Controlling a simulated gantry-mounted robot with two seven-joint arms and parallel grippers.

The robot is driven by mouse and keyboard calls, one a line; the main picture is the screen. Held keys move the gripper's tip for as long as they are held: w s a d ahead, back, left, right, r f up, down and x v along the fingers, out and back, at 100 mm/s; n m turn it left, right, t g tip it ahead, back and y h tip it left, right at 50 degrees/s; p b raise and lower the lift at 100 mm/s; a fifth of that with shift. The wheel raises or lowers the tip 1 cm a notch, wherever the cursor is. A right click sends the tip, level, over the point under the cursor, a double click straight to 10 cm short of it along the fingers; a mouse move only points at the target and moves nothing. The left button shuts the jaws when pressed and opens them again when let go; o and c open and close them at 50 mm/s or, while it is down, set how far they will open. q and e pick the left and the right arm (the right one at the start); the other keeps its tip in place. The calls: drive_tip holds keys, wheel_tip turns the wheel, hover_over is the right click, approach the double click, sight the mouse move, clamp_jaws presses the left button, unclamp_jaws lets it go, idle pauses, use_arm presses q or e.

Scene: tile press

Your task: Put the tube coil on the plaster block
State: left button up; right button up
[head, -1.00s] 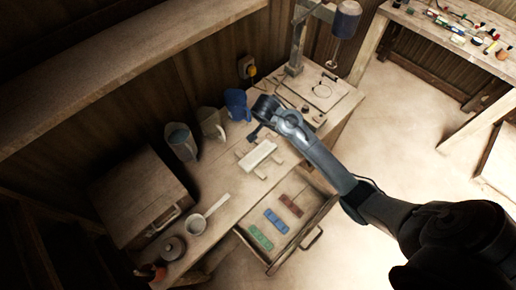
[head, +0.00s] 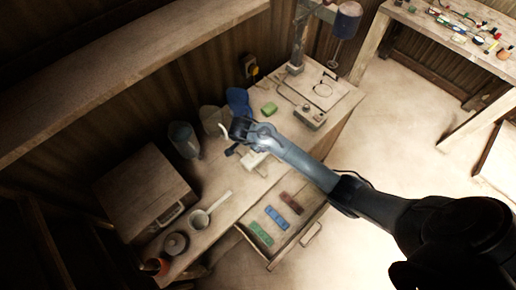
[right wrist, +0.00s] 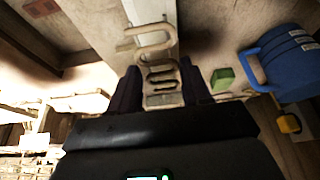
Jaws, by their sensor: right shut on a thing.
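The tube coil (right wrist: 162,73) is a beige, winding, snake-like piece in the right wrist view. My right gripper (right wrist: 160,86) is shut on it, with a dark finger on each side. The plaster block (right wrist: 150,12) is a long pale block behind the coil in that view, so the two overlap there. I cannot tell whether they touch. In the head view the plaster block (head: 257,161) lies on the bench, partly covered by my right arm. My right gripper (head: 235,148) is just left of it there; the coil is not clear in that view. My left gripper is not in view.
A blue jug (head: 238,102) and green block (head: 269,109) stand behind the gripper. The open drawer (head: 270,262) in front holds coloured pieces.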

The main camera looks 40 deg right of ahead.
drive_tip(key=shift+f, duration=2.05)
drive_tip(key=shift+f, duration=0.15)
drive_tip(key=o, duration=1)
